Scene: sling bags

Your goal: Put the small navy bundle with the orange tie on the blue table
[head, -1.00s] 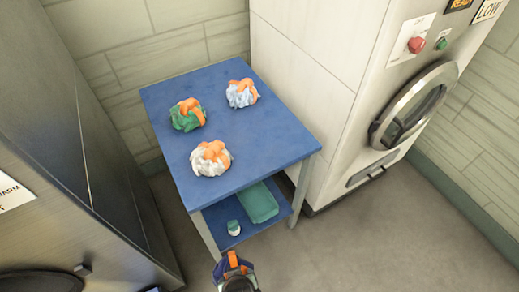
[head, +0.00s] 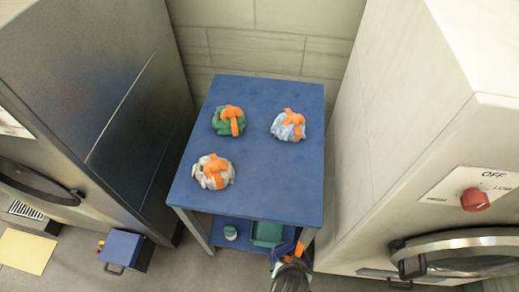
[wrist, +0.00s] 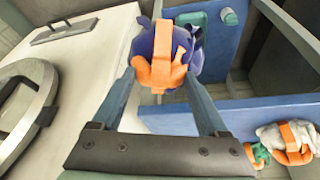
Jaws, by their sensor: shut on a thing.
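The small navy bundle with the orange tie (wrist: 160,55) is between the fingers of my gripper (wrist: 163,85), which is shut on it in the wrist view. In the head view the bundle (head: 299,251) shows at the front edge of the blue table, partly hidden by my gripper (head: 290,262). The blue table (head: 255,175) bears a green bundle (head: 226,122), a light blue bundle (head: 287,127) and a white bundle (head: 212,172), each with an orange tie. My gripper is in front of the table's near right corner.
The tabletop's near right part is bare. A lower shelf (head: 215,232) holds a teal tray (head: 267,233) and a small white-and-green item (head: 230,233). Machines stand close on both sides, one with a round door (head: 460,252). A blue box (head: 124,249) is at left.

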